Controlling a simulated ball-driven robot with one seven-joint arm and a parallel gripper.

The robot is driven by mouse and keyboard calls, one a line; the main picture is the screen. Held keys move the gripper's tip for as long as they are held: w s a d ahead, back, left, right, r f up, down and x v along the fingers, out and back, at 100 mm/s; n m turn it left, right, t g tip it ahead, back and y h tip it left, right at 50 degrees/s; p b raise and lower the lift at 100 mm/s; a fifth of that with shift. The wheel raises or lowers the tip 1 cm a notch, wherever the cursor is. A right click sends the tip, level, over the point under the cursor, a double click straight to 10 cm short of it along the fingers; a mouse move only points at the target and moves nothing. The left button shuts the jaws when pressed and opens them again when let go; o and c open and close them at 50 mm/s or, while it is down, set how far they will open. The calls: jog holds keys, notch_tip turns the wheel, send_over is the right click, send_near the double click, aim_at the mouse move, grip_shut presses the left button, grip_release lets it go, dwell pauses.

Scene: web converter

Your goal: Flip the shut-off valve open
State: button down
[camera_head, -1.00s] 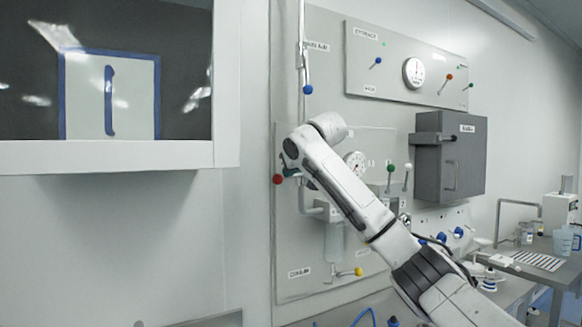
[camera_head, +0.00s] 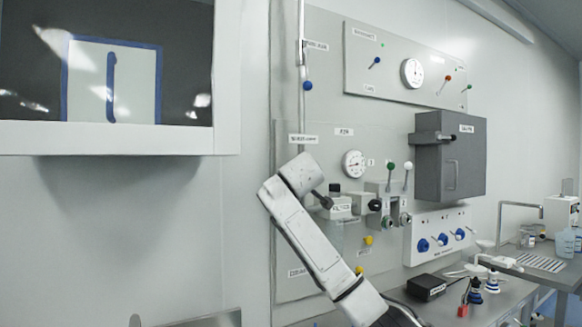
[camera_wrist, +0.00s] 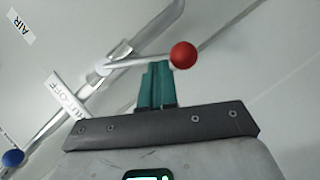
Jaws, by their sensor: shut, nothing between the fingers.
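The shut-off valve shows in the wrist view as a silver lever (camera_wrist: 140,62) with a red ball knob (camera_wrist: 183,55), fixed to a metal pipe (camera_wrist: 75,108). A "SHUT OFF" label (camera_wrist: 67,97) is beside it. The lever points right, at a slant to the pipe. My gripper (camera_wrist: 157,70) has teal fingers, shut and empty. Its tips are just left of the red knob in the picture, near the lever; I cannot tell if they touch. In the head view my arm hides the red knob and the fingers.
A blue ball knob (camera_wrist: 12,158) sits further along the pipe, and on the wall in the head view (camera_head: 308,86). A gauge (camera_head: 354,163), green and white knobs (camera_head: 390,167) and a grey box (camera_head: 450,160) stand out to the right. A cabinet (camera_head: 110,138) overhangs at the left.

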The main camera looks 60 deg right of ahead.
jog(key=shift+s+d+f+n+t+h+b, duration=0.1)
jog(key=shift+s+d+f+n+h+b, duration=0.3)
jog(key=shift+n, duration=0.4)
jog(key=shift+s+d+f+n+t+h+b, duration=0.15)
jog(key=shift+d+f+n+h+b, duration=0.25)
jog(key=shift+d+n+h, duration=0.3)
jog(key=shift+s+d+f+n+t+h+b, duration=0.1)
jog(key=shift+s+d+f+n+h+b, duration=0.3)
jog(key=shift+n, duration=0.5)
jog(key=shift+w, duration=0.1)
jog(key=shift+w+a, duration=0.1)
